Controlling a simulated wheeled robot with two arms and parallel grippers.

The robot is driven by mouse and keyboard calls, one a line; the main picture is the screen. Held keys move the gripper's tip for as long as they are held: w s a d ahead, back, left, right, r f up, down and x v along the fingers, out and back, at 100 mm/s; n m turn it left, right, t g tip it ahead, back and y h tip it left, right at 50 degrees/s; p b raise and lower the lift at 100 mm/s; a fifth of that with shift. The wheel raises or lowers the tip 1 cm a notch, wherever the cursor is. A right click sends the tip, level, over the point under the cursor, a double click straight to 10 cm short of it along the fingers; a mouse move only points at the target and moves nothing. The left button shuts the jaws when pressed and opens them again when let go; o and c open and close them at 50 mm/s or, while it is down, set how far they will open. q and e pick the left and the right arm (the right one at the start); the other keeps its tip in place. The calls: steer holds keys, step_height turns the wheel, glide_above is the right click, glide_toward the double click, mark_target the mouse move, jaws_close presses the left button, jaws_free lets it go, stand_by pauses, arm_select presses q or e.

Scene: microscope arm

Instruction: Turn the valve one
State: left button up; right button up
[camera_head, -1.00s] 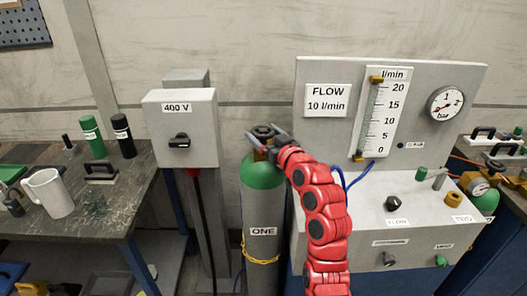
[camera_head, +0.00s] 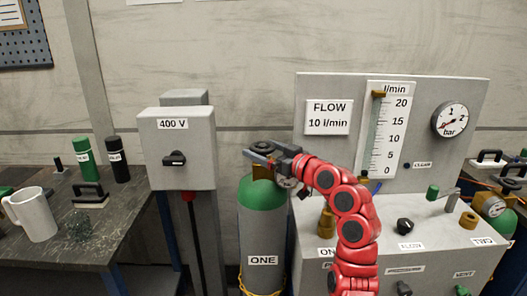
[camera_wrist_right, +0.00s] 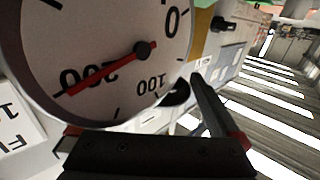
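A grey gas cylinder labelled ONE (camera_head: 262,225) with a green shoulder stands left of the flow panel. A dark handwheel (camera_head: 262,146) and brass fitting sit on its top. My right gripper (camera_head: 258,156) is at the handwheel, with its fingers pointing left. Its fingers look spread, and overlap hides whether they touch the wheel. The panel box bears a brass fitting (camera_head: 326,222) above a partly hidden label. My left gripper is not in view.
A 400 V switch box (camera_head: 176,145) stands close left of the cylinder. The flow panel (camera_head: 340,88) with a tube meter and bar gauge (camera_head: 450,119) rises behind right. A bench (camera_head: 130,225) at left holds a mug (camera_head: 32,213) and bottles.

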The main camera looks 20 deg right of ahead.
steer(key=shift+s, duration=0.1)
steer(key=b+v, duration=0.1)
steer(key=v, duration=1.6)
steer(key=shift+s+d, duration=0.1)
